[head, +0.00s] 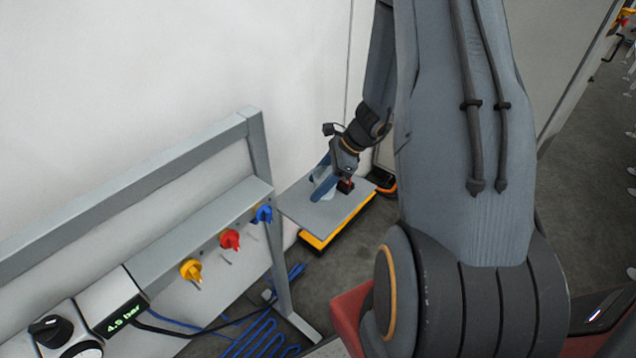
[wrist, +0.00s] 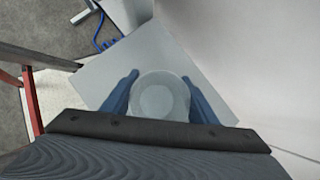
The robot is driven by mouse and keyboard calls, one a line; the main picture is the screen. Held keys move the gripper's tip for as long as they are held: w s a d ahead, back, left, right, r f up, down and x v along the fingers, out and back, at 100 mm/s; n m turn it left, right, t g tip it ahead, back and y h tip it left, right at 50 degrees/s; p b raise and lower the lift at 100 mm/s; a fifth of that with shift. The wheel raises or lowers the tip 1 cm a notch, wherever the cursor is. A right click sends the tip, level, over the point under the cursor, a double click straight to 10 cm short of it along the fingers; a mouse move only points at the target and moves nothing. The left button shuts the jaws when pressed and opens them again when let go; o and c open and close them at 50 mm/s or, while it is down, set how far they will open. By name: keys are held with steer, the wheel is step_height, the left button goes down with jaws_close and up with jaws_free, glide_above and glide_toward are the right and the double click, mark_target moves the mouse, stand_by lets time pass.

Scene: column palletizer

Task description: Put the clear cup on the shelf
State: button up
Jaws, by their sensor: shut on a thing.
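The clear cup (wrist: 158,97) is between the two blue fingers of my gripper (wrist: 160,92) in the wrist view. It looks round and pale, seen from above. My gripper (head: 322,183) is shut on it, over a flat grey shelf (head: 318,215) in the head view. The shelf also shows under the fingers in the wrist view (wrist: 120,72). In the head view the cup is only a faint pale patch beside the fingers, partly hidden by them. I cannot tell whether its base touches the shelf.
A grey frame (head: 262,150) with yellow, red and blue valves (head: 230,239) stands left of the shelf. Blue hoses (head: 262,335) lie on the floor below. A white wall (head: 170,60) is behind. A yellow and black object (head: 345,226) is under the shelf.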

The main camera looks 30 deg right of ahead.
steer(key=shift+f, duration=0.1)
steer(key=o, duration=0.7)
steer(key=shift+c, duration=0.2)
steer(key=o, duration=0.4)
steer(key=shift+c, duration=0.2)
